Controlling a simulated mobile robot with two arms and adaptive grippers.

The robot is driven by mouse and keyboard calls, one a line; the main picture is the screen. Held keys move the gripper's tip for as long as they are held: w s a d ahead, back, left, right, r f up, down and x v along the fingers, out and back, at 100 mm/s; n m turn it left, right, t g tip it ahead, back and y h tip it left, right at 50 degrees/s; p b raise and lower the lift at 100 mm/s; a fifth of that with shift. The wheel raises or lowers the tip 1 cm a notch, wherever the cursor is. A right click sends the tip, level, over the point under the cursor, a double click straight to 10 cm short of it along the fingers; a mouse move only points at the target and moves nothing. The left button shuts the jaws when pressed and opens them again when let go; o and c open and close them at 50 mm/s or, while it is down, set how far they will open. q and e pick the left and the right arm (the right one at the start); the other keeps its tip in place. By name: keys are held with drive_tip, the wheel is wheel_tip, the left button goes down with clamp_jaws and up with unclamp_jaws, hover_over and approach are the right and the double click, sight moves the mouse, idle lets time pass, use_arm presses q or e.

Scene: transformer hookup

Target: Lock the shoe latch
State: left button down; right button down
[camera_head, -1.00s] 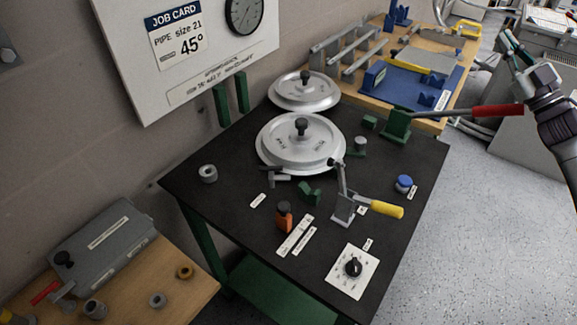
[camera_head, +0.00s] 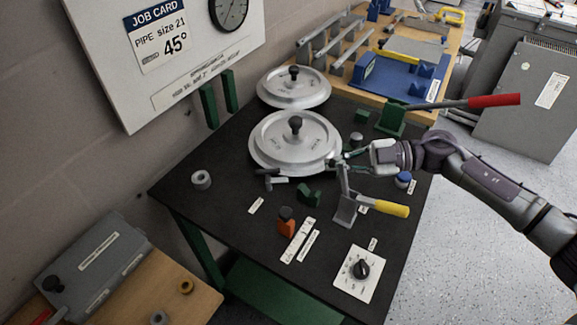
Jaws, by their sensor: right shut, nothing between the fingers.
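The latch looks to be the metal toggle clamp (camera_head: 345,208) with a yellow handle (camera_head: 388,208) on the black bench. Its yellow handle lies low and points right, and its metal arm stands up at the back. A small green block (camera_head: 309,195) sits to its left. My right gripper (camera_head: 351,166) reaches in from the right, shut and empty, beside the top of the clamp's upright arm. I cannot tell whether they touch. The gripper partly hides the parts behind it. My left gripper is not in view.
Two round metal dies (camera_head: 294,143) stand on the bench behind the clamp. A long red-handled lever (camera_head: 493,100) sticks out over the right edge. An orange-and-black item (camera_head: 286,222), a dial plate (camera_head: 359,272) and a blue knob (camera_head: 403,178) are nearby.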

drive_tip(key=p, duration=0.2)
approach(271, 179)
drive_tip(key=a+r, duration=0.1)
drive_tip(key=a, duration=0.2)
drive_tip(key=a+r, duration=0.1)
drive_tip(key=shift+a+r, duration=0.35)
drive_tip(key=shift+r, duration=0.05)
drive_tip(key=shift+w+a+f, duration=0.1)
drive_tip(key=shift+a+f, duration=0.05)
drive_tip(key=shift+a, duration=0.25)
